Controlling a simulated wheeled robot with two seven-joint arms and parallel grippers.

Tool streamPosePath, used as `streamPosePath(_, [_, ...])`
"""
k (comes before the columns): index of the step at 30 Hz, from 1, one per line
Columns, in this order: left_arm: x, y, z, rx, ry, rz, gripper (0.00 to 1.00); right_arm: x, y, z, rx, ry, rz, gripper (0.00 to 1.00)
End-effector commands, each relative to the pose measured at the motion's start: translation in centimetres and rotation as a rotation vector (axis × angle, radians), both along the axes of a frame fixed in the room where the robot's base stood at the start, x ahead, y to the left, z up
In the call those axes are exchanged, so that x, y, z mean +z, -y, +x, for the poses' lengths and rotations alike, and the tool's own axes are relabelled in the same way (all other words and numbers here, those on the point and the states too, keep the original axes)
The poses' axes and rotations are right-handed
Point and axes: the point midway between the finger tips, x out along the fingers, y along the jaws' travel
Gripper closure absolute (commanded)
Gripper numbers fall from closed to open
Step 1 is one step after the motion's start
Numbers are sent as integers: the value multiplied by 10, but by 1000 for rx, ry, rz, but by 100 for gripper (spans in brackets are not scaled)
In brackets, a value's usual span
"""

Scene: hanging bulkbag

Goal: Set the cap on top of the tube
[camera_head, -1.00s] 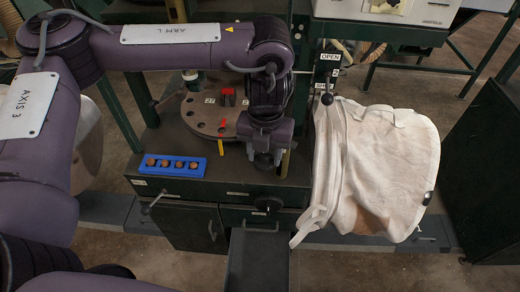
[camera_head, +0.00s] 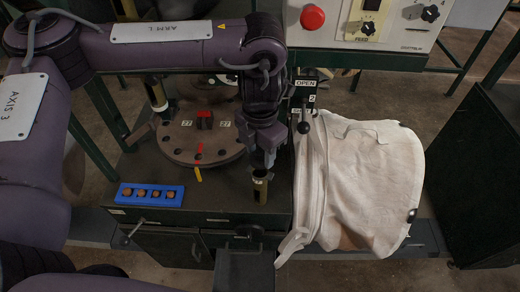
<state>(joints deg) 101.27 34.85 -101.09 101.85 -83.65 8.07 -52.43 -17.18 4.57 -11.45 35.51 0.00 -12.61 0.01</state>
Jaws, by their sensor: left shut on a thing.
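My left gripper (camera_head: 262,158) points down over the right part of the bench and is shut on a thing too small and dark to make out. The cap cannot be told apart there. A dark olive tube (camera_head: 261,188) with a pale rim shows directly below the fingertips, seemingly upright on the bench. Whether the held thing touches its rim, I cannot tell. Another dark tube (camera_head: 155,92) with a pale band stands at the back left. My right gripper is not in view.
A blue tray (camera_head: 126,199) with several brown round pieces lies at the bench's front left. A round plate (camera_head: 175,146) with holes and a red block is behind. A pale bulk bag (camera_head: 365,185) and a black-knobbed lever (camera_head: 304,126) are close on the right.

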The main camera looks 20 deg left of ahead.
Motion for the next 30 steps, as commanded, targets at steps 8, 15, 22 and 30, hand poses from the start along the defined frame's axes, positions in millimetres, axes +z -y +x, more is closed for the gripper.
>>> streamPosePath(8, [-21, 0, 0, 1, 0, 1, 77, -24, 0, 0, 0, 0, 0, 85])
streamPosePath(15, [-34, 0, 0, 1, 0, -1, 77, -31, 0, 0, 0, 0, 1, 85])
streamPosePath(22, [-39, 0, 0, 1, 1, 0, 77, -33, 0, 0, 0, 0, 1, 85])
streamPosePath(30, [-38, 0, 0, 1, 0, 0, 77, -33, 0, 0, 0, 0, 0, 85])
